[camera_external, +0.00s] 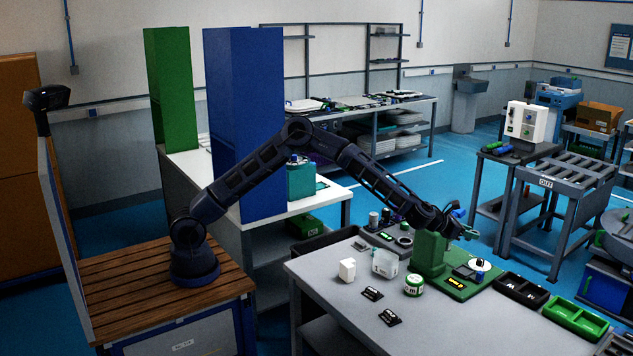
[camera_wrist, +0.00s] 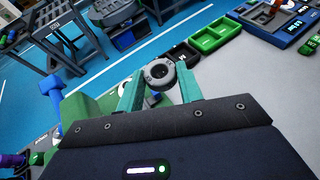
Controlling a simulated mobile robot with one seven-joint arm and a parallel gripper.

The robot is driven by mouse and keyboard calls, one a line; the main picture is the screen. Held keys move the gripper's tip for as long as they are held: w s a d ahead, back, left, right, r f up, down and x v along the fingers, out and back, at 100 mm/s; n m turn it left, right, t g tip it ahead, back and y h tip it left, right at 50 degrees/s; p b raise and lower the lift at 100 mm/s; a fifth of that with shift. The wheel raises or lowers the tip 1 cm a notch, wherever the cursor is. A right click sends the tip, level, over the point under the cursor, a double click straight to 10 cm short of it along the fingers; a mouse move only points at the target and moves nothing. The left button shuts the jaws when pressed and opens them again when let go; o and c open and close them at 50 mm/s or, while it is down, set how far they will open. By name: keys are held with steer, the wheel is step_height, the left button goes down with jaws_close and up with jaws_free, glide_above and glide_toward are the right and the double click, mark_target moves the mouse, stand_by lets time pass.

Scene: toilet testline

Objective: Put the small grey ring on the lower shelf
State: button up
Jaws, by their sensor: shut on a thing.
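My gripper (camera_wrist: 158,80) has teal fingers shut on a small dark grey ring (camera_wrist: 158,70), with its hole facing the wrist camera. In the external view my gripper (camera_external: 464,230) is above the right part of the front grey table, beside a green fixture (camera_external: 431,252). The ring is too small to make out there. Lower shelves show in several places: under the front table (camera_external: 318,325), under the white bench (camera_external: 268,262) and under the back bench (camera_external: 395,150). I cannot tell which one is meant.
On the front table (camera_external: 330,288) stand a white block (camera_external: 347,269), a clear container (camera_external: 385,263) and a green-white roll (camera_external: 413,285). A black tray (camera_external: 522,289) and a green tray (camera_external: 577,319) lie along its right edge. A blue column (camera_external: 245,120) rises behind my arm.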

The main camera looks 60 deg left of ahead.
steer(key=s+d+f+m, duration=0.15)
steer(key=s+d, duration=0.45)
steer(key=d, duration=0.6)
steer(key=h, duration=0.1)
glide_above(472, 321)
steer(key=shift+g, duration=0.4)
step_height(472, 321, down, 20)
steer(key=shift+r, duration=0.25)
steer(key=shift+f, duration=2.65)
steer(key=shift+a+f, duration=0.1)
steer(key=o, duration=1)
